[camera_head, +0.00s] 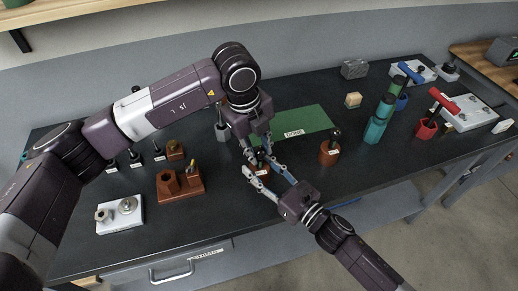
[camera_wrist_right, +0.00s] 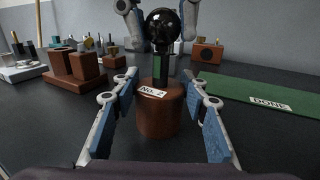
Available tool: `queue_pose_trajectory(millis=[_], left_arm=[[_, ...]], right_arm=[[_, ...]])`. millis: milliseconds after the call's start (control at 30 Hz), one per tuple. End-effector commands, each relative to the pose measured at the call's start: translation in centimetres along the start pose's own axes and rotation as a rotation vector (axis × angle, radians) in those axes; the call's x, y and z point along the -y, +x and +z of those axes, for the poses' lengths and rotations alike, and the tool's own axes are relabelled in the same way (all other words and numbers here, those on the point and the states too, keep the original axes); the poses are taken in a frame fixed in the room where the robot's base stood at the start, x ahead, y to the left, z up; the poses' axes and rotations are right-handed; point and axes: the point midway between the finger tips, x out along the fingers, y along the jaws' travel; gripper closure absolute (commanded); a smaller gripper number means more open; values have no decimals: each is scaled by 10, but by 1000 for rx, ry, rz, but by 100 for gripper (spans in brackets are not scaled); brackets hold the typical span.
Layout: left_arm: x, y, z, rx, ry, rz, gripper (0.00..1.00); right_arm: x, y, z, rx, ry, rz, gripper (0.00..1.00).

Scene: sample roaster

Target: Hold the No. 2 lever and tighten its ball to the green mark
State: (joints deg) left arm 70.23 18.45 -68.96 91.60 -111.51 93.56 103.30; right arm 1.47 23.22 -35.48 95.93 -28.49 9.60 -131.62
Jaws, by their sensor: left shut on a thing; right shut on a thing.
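The No. 2 lever has a brown round base (camera_wrist_right: 158,115) with a "No. 2" label, a dark stem with a green part (camera_wrist_right: 160,68), and a glossy black ball (camera_wrist_right: 163,27) on top. It stands upright. My right gripper (camera_wrist_right: 165,90) has its blue-padded fingers on both sides of the base, shut on it. In the head view, my right gripper (camera_head: 264,171) reaches the base from the front right. My left gripper (camera_head: 259,149) comes down from above. In the right wrist view its fingers flank the ball, which it holds. Whether the ball meets the green mark I cannot tell.
A green DONE mat (camera_head: 305,122) lies behind and right. Another brown-based lever (camera_head: 329,152) stands to the right. A brown block with holes (camera_head: 180,186) and a white tray (camera_head: 120,226) are at left. Teal cylinders (camera_head: 376,130) and a red holder (camera_head: 426,130) stand farther right.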

Motion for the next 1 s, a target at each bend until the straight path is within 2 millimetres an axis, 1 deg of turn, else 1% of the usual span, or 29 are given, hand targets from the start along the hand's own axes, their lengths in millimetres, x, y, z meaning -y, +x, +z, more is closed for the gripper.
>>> queue_pose_trajectory(millis=[267, 433, 667, 1000], left_arm=[[0, -1, 0, -7, 38, 0, 100], [0, -1, 1, -23, 122, 1, 100], [0, -1, 1, -61, 311, 0, 100], [0, -1, 3, -123, 627, 0, 100]], right_arm=[[0, 0, 0, 0, 0, 0, 92], [0, 0, 0, 0, 0, 0, 92], [0, 0, 0, 0, 0, -1, 92], [0, 0, 0, -1, 0, -1, 92]])
